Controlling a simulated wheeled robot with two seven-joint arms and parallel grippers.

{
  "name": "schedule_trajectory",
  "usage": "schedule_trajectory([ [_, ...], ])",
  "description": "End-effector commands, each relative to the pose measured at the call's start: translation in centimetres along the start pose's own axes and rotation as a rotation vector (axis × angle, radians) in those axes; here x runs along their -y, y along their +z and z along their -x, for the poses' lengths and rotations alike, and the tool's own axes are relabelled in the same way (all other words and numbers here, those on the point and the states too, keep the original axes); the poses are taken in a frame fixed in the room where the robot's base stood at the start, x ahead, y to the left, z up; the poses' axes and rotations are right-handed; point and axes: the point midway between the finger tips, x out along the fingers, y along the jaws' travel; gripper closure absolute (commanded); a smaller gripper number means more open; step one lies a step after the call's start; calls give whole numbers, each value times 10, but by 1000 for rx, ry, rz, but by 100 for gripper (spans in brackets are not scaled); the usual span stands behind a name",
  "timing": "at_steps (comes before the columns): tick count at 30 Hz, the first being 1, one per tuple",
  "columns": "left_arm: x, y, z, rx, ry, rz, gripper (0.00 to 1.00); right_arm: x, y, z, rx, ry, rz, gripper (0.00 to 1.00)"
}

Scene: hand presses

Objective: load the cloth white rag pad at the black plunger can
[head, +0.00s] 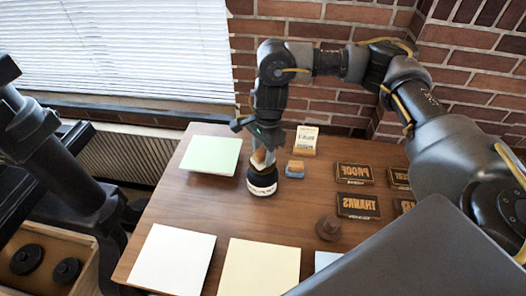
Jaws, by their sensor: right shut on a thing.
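The black plunger can (262,187) stands on the table, a squat round can with a white band. My right gripper (262,146) is directly above it, pointing down and shut on a small tan thing (260,157). I take this for the rag pad's handle. The held thing's lower end is at the can's top; I cannot tell whether it touches. The pad's white cloth face cannot be made out. My left arm comes in at the left edge, and its gripper cannot be made out.
A blue and tan block (294,169) sits close right of the can, before a small card (306,140). Dark lettered blocks (357,205) and a brown knob (328,228) lie to the right. Green (211,155), white (172,258) and cream (262,267) sheets surround open wood. A crate (52,229) stands left.

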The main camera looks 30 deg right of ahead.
Motion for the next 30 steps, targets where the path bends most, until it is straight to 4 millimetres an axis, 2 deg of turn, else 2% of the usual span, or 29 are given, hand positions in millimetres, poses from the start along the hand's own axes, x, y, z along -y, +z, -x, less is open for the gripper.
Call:
schedule_trajectory([
  [14,0,0,3,0,0,0,64,-1,0,2,0,5,1,73],
  [30,0,-4,39,0,0,0,64,0,6,48,-1,1,0,73],
])
